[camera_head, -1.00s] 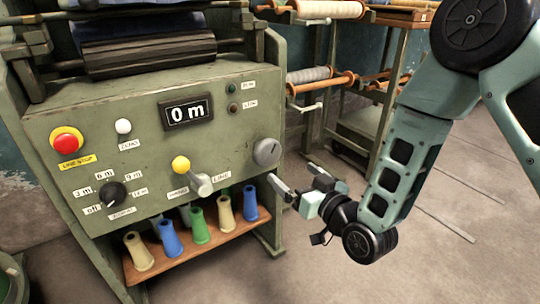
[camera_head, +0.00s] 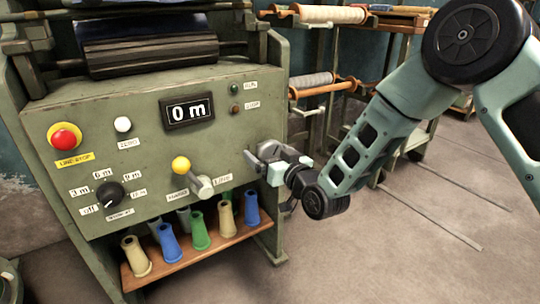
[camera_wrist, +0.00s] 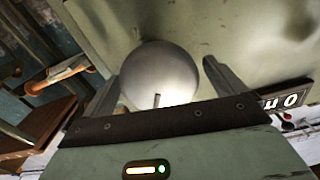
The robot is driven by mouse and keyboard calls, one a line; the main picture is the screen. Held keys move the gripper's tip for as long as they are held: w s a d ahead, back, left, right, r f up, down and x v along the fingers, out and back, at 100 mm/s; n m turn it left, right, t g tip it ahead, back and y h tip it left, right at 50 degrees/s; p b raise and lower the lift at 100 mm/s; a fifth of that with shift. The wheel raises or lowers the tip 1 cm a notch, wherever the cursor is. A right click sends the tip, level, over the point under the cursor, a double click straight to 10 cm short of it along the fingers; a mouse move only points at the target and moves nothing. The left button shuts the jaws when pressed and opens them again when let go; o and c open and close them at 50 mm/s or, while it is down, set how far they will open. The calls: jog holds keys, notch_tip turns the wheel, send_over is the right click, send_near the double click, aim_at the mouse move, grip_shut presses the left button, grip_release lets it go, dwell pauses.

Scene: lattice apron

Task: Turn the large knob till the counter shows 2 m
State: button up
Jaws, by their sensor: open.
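The large knob (camera_wrist: 160,72) is a round, pale grey disc with a short dark notch near its lower edge, seen in the wrist view. My gripper (camera_head: 262,158) is at the right end of the green panel in the head view and largely hides the knob there. In the wrist view the jaws of my gripper (camera_wrist: 160,82) are open, one finger on each side of the knob. I cannot tell whether either finger touches it. The counter (camera_head: 188,112) reads 0 m; part of it also shows in the wrist view (camera_wrist: 288,98).
A small black selector (camera_head: 110,194), a red button (camera_head: 65,137) and a white button (camera_head: 123,124) are further left. Coloured cones stand on a wooden shelf (camera_head: 190,262) below. Spool racks stand behind.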

jog(key=c, duration=1)
jog(key=shift+m, duration=0.4)
jog(key=m+p, duration=0.1)
jog(key=m, duration=0.2)
jog(key=shift+d+m, duration=0.1)
jog(key=shift+m, duration=0.3)
jog(key=m+p, duration=0.1)
jog(key=m, duration=0.4)
jog(key=shift+w+m, duration=0.1)
jog(key=shift+m, duration=0.2)
jog(key=m+p, duration=0.1)
jog(key=m, duration=0.2)
jog(key=shift+f+m, duration=0.1)
jog(key=shift+m, duration=0.2)
jog(key=m+p, duration=0.1)
jog(key=m, duration=0.2)
jog(key=shift+d+f+m, duration=0.1)
jog(key=shift+m, duration=0.2)
jog(key=m, duration=0.6)
jog(key=shift+f+p, duration=0.1)
jog(key=shift+p, duration=0.25)
jog(key=shift+m, duration=0.3)
